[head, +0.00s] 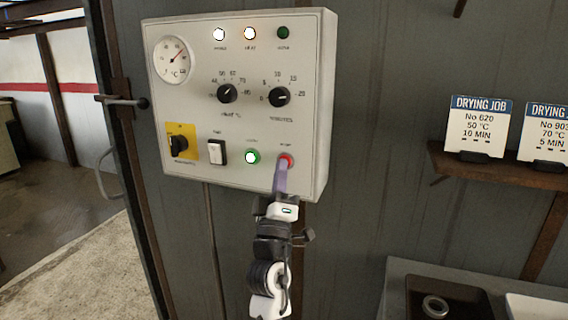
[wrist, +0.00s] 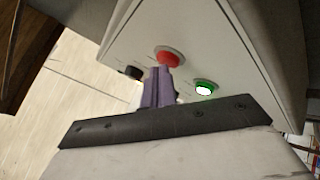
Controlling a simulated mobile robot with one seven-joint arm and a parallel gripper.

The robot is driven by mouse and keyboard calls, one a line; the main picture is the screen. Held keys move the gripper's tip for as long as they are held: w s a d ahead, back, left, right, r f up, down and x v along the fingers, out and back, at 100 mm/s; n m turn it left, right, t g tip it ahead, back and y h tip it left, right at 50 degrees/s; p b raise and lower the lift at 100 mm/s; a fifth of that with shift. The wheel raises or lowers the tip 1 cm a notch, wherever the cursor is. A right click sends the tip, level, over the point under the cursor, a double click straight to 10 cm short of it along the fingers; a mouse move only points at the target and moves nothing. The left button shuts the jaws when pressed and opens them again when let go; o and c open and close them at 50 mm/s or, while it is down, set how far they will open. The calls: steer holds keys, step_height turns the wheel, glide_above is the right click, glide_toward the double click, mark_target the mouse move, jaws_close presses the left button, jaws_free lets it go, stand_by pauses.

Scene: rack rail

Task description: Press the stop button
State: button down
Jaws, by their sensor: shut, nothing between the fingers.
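The red stop button (head: 287,159) is at the lower right of the white control panel (head: 310,100). In the wrist view the red button (wrist: 168,55) shows just beyond my fingertips. My gripper (head: 281,166) is shut and empty, with its purple fingers pointing up at the button; it also shows in the wrist view (wrist: 164,72). The fingertips overlap the button's lower edge in both views. I cannot tell whether they touch it. The green button (head: 253,156) to its left is lit.
The panel also has a white rocker switch (head: 217,152), a yellow-backed rotary switch (head: 181,143), two black knobs and a dial gauge (head: 174,60). White and amber lamps are lit at the top. A shelf (head: 500,165) with drying job cards is at right.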

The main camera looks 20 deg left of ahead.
steer(key=shift+w, duration=0.2)
steer(key=shift+s, duration=0.1)
stand_by(0.4)
steer(key=shift+s, duration=0.75)
steer(key=s, duration=0.5)
steer(key=shift+a, duration=0.1)
stand_by(0.6)
